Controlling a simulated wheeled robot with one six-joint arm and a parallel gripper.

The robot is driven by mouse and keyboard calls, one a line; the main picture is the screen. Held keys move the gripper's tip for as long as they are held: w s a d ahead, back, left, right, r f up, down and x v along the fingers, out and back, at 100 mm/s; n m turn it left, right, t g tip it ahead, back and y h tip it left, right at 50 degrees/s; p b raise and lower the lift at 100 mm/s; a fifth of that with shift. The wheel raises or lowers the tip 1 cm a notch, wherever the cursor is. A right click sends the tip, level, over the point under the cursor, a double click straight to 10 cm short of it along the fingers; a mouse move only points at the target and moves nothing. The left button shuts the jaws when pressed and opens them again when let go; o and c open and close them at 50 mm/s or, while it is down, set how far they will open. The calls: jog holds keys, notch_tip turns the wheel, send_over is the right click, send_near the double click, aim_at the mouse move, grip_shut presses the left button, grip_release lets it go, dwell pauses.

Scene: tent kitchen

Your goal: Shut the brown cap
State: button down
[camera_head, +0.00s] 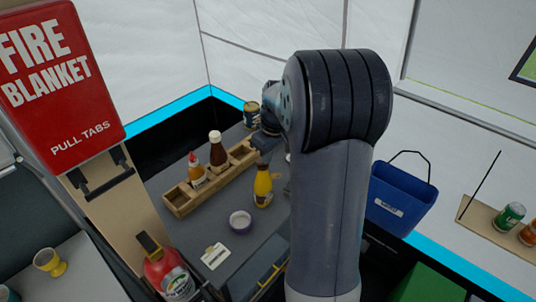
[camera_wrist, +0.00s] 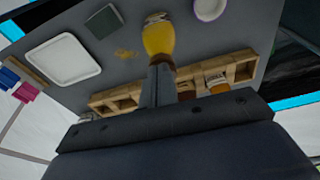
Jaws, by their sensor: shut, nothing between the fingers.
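A yellow bottle (camera_head: 263,190) stands upright on the grey counter (camera_head: 215,225). A dark brown cap (camera_head: 262,167) shows at its top. My gripper (camera_head: 265,143) is just above the cap in the head view, partly hidden by my arm. In the wrist view, my gripper (camera_wrist: 160,70) has its fingers together and empty, overlapping the top end of the yellow bottle (camera_wrist: 158,38). The fingers hide most of the cap there. I cannot tell whether they touch it or whether its lid is open.
A wooden rack (camera_head: 180,201) with sauce bottles stands left of the yellow bottle. A can (camera_head: 251,114) stands behind. A blue bucket (camera_head: 398,198) hangs at right.

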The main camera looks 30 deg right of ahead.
jog(key=shift+s+d+f+b, duration=0.15)
jog(key=shift+s+f+b, duration=0.1)
jog(key=shift+f+b, duration=0.6)
jog(key=s+t+b, duration=0.1)
jog(key=b, duration=0.1)
jog(key=shift+f+b, duration=0.35)
jog(key=shift+f, duration=0.05)
jog(key=shift+s, duration=0.1)
jog(key=shift+r, duration=0.1)
jog(key=p+v, duration=0.3)
jog(key=v, duration=1.1)
jog(key=shift+s+d+r, duration=0.15)
jog(key=shift+d+r, duration=0.15)
jog(key=shift+d, duration=0.15)
jog(key=shift+f, duration=0.1)
